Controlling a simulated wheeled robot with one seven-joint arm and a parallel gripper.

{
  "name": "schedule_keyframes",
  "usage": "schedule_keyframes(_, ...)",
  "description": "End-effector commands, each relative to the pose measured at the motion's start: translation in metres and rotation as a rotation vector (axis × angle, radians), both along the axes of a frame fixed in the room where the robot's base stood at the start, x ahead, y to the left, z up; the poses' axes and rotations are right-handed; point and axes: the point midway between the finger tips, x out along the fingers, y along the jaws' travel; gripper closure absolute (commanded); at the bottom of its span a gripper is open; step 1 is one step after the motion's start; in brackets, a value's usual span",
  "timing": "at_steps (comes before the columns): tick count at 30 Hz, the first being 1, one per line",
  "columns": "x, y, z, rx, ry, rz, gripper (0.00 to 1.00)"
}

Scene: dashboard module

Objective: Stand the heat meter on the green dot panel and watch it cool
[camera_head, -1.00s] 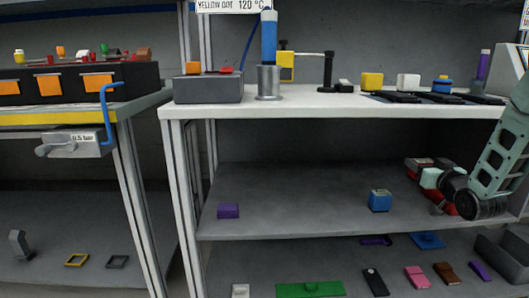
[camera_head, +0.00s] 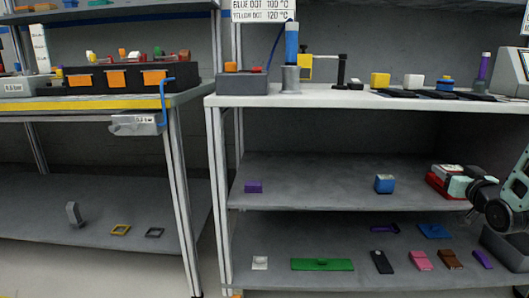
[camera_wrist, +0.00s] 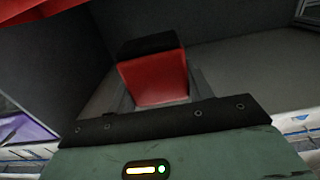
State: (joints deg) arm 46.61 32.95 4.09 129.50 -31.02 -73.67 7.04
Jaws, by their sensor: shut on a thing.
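The green panel (camera_head: 322,264) lies flat at the front of the bottom shelf, with a small raised spot in its middle. My gripper (camera_head: 447,181) is at the right, in front of the middle shelf, well to the right of the panel and above it. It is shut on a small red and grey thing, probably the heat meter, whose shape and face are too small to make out. In the wrist view, a red block with a black top (camera_wrist: 152,75) stands before my palm. I cannot tell there whether it is a finger or the held thing.
A purple block (camera_head: 253,187) and a blue block (camera_head: 384,184) stand on the middle shelf. A white block (camera_head: 260,263), a dark piece (camera_head: 382,262) and other coloured pieces flank the panel. A grey bin (camera_head: 505,248) is at the lower right. The white bench top (camera_head: 350,99) overhangs the shelves.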

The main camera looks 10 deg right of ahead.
Motion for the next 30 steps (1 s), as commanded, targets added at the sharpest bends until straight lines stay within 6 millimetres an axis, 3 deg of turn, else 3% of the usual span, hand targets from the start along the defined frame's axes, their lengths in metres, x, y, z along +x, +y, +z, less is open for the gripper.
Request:
schedule_keyframes(10,0.010,0.019,-0.027,0.003,0.000,0.041,0.76)
schedule_keyframes(20,0.024,0.062,-0.079,0.006,0.003,0.117,0.76)
schedule_keyframes(26,0.032,0.114,-0.132,0.012,0.003,0.188,0.76)
schedule_keyframes(30,0.032,0.165,-0.174,0.013,0.004,0.236,0.76)
